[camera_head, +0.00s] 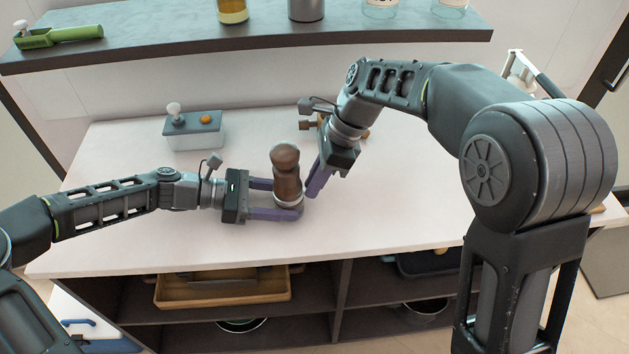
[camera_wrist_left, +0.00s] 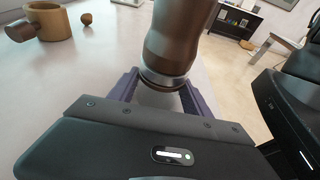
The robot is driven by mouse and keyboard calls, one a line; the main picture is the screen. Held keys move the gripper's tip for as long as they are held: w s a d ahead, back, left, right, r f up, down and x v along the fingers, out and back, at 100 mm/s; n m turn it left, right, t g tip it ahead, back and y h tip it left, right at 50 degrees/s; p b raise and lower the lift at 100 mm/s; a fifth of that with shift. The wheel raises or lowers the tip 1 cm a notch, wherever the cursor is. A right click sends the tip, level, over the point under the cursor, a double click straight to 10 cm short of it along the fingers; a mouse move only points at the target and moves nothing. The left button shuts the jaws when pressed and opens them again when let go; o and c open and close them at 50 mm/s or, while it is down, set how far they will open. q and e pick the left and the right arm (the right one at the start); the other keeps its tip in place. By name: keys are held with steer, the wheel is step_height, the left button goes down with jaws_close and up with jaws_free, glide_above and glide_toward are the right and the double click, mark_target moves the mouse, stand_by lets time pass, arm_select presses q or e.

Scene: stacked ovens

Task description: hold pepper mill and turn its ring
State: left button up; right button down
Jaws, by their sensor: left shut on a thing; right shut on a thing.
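The dark brown pepper mill (camera_head: 287,170) stands upright on the white counter in the head view. A metallic ring (camera_wrist_left: 163,80) shows around its lower part in the left wrist view. My left gripper (camera_head: 287,200) is shut on the lower part of the mill, with one purple finger on each side. My right gripper (camera_head: 313,184) reaches down from the upper right. Its purple fingers are shut at the mill's right side, low down; their exact contact is partly hidden. The mill (camera_wrist_left: 175,40) also rises between the left fingers in the left wrist view.
The dark shelf (camera_head: 150,45) is above the counter (camera_head: 120,235), whose front is clear.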

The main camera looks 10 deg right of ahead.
steer(key=w+n, duration=0.1)
steer(key=n, duration=0.1)
steer(key=w+n+g, duration=0.1)
steer(key=n, duration=0.1)
steer(key=shift+a+g+h, duration=0.15)
steer(key=shift+g+h, duration=0.15)
steer(key=c, duration=1.4)
jaws_free()
steer(key=shift+c, duration=0.2)
